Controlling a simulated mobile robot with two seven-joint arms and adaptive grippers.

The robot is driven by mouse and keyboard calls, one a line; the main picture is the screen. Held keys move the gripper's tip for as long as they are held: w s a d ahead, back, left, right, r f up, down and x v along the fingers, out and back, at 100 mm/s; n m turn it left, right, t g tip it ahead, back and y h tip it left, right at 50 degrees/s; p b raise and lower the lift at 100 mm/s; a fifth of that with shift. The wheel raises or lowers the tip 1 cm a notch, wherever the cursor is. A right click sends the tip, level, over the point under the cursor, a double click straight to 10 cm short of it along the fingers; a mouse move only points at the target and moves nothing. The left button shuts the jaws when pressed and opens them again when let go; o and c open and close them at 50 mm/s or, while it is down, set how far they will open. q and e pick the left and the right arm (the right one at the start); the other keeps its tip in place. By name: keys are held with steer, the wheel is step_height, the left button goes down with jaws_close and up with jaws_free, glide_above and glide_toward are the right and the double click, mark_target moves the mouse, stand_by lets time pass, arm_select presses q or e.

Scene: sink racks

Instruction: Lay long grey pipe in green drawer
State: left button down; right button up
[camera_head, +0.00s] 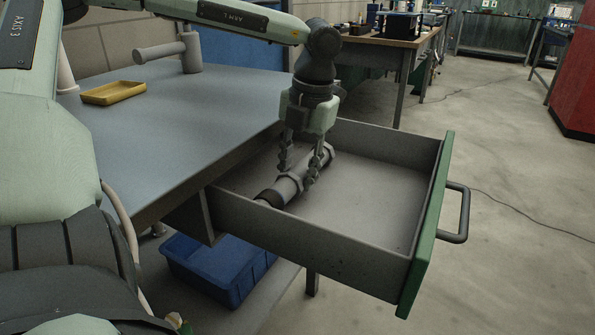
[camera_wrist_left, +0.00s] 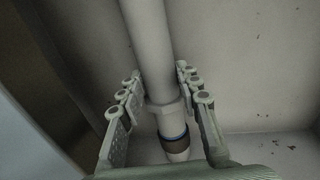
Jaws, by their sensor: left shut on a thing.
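The long grey pipe (camera_head: 287,188) is inside the open green-fronted drawer (camera_head: 385,222), low over its grey floor and slanted across its inner part. I cannot tell whether it touches the floor. My left gripper (camera_head: 300,172) reaches down into the drawer and is shut on the pipe, one finger on each side. In the left wrist view, the pipe (camera_wrist_left: 150,50) runs between the fingers of the left gripper (camera_wrist_left: 158,92), with a collar and a dark band with a blue edge near the lower end. My right gripper is not in view.
The grey-blue workbench (camera_head: 190,115) stands left of the drawer, with a yellow tray (camera_head: 113,93) and a grey pipe fitting (camera_head: 180,50) on it. A blue bin (camera_head: 220,268) sits below. The drawer's outer part by the green front is empty.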

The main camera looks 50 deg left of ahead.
arm_select(q)
steer(key=c, duration=1.1)
jaws_free()
steer(key=shift+s+f, duration=0.1)
steer(key=shift+f, duration=0.05)
steer(key=shift+o, duration=0.2)
steer(key=shift+r, duration=0.35)
step_height(320, 180, up, 11)
steer(key=d, duration=0.1)
steer(key=shift+w+d+r+p, duration=0.2)
steer(key=shift+w+d+p, duration=0.15)
steer(key=shift+d+p, duration=0.05)
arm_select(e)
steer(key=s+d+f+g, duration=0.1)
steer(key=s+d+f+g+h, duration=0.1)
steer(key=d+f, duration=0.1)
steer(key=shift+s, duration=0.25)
